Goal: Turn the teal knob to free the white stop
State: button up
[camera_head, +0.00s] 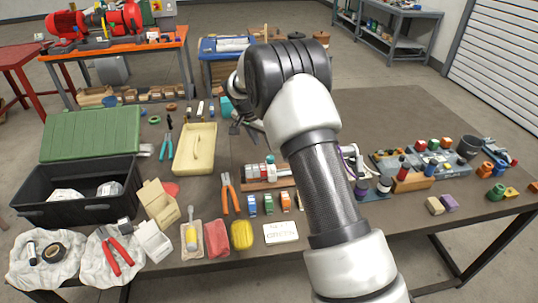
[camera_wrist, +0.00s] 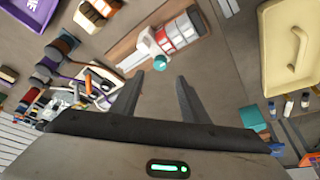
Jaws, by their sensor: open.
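The teal knob (camera_wrist: 159,66) is a small rounded piece beside the banded cylinder in the wrist view. In the head view it is a small teal spot (camera_head: 271,158) on the wooden-base fixture (camera_head: 251,186). A white piece (camera_wrist: 146,47), which looks like the white stop, lies against the end of the red, white and grey cylinder (camera_wrist: 179,33). My gripper (camera_wrist: 160,77) is open and empty. Its fingertips point toward the fixture, with the knob showing just beyond the gap between them; contact cannot be told. In the head view my arm hides part of the gripper.
Orange-handled pliers (camera_head: 230,194) and several small coloured blocks lie close to the fixture. A crowded rack (camera_head: 422,165) stands at right. Bare tabletop (camera_head: 385,115) shows at the back right.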

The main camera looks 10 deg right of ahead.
aim_at(270, 157)
jog(key=x, duration=0.8)
jog(key=shift+w+d+f, duration=0.1)
jog(key=shift+d+f, duration=0.05)
jog(key=shift+f, duration=0.2)
grip_shut()
